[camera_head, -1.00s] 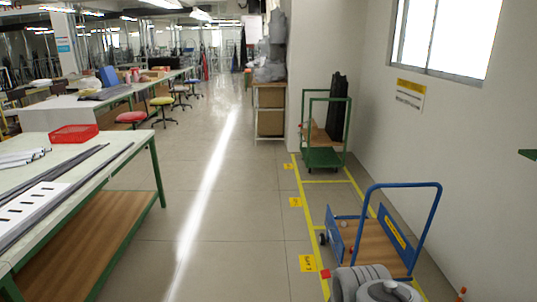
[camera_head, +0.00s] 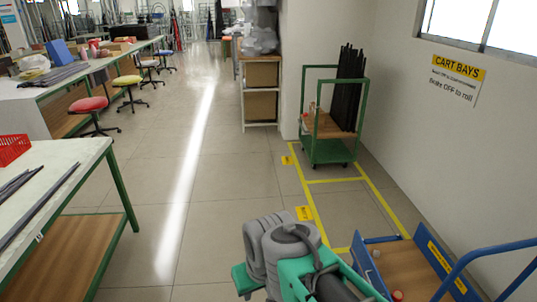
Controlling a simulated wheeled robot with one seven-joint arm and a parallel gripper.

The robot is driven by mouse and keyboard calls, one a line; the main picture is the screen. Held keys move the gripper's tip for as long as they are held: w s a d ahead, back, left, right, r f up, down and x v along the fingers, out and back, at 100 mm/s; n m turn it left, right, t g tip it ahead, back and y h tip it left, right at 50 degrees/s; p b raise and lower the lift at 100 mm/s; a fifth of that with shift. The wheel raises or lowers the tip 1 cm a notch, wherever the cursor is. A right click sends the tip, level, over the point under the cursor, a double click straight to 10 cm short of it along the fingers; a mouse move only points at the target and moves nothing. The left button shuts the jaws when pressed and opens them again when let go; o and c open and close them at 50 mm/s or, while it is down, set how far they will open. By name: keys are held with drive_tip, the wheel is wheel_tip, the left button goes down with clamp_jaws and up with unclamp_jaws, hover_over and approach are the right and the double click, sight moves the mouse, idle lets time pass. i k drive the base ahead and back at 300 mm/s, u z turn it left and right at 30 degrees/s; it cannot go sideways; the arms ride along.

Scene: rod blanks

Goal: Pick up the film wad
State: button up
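I cannot pick out the film wad for certain. A small pale lump (camera_head: 376,253) lies on the wooden deck of the blue cart (camera_head: 440,265) at the lower right. It is too small to tell whether it is film. A small red and white item (camera_head: 397,295) lies nearer on the same deck. My grey and green arm rises at the bottom centre, left of the blue cart, and hides part of the floor. No gripper fingers can be made out, so its grip is not shown.
A green cart (camera_head: 328,152) with upright black rods stands in a yellow-marked bay. A shelf (camera_head: 243,100) with boxes and grey wrapped bundles stands behind it. A workbench (camera_head: 75,160) with dark rods and a red basket (camera_head: 12,148) is at left. The middle floor (camera_head: 225,170) is clear.

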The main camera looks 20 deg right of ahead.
sight(376, 253)
drive_tip(key=z, duration=0.3)
drive_tip(key=i, duration=1.65)
drive_tip(key=z, duration=1.7)
drive_tip(key=i, duration=1.15)
drive_tip(key=z, duration=0.85)
